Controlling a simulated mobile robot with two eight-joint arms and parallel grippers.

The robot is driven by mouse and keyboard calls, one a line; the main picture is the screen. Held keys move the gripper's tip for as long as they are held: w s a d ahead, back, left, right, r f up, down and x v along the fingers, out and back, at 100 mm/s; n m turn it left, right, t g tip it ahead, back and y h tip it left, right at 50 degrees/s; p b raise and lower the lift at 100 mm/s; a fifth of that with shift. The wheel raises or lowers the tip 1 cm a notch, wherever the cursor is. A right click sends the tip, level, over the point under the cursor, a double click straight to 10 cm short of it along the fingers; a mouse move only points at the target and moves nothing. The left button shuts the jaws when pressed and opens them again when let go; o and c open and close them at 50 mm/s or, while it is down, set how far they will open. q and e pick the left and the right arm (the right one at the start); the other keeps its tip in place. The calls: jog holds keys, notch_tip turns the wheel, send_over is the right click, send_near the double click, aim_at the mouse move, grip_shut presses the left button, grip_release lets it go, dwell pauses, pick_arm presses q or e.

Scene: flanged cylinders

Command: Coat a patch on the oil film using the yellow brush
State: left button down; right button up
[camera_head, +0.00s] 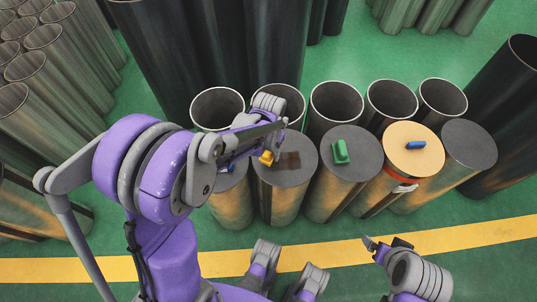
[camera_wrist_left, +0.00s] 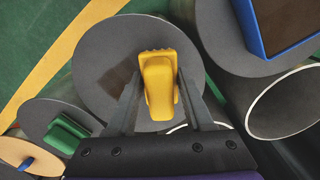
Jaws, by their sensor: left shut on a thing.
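The yellow brush (camera_head: 266,157) is held between the fingers of my left gripper (camera_wrist_left: 159,90). In the left wrist view the brush (camera_wrist_left: 158,85) has a rounded body and a ridged far edge. It is over a grey round cylinder top (camera_head: 272,174), and I cannot tell whether it touches. The oil film (camera_head: 290,161) is a dark brown square on that top, just right of the brush in the head view. It lies left of the brush in the left wrist view (camera_wrist_left: 116,75). My right gripper (camera_head: 386,243) is low at the right, away from the cylinders; its jaw opening is unclear.
A green block (camera_head: 340,152) stands on the neighbouring grey top. A blue piece (camera_head: 411,146) lies on an orange top. A blue-edged tray-like thing (camera_wrist_left: 282,24) is on the cylinder left of the brush's one. Open pipes (camera_head: 337,100) stand behind.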

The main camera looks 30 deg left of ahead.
pick_arm(q)
jog(key=shift+w+d+r+p, duration=0.15)
jog(key=shift+r+p, duration=0.35)
jog(key=shift+r, duration=0.5)
jog(key=shift+r+p, duration=1.35)
jog(key=shift+r, duration=0.65)
pick_arm(e)
jog(key=r, duration=0.4)
jog(key=shift+s+r, duration=0.2)
jog(key=shift+s, duration=0.1)
jog(key=shift+d, duration=0.1)
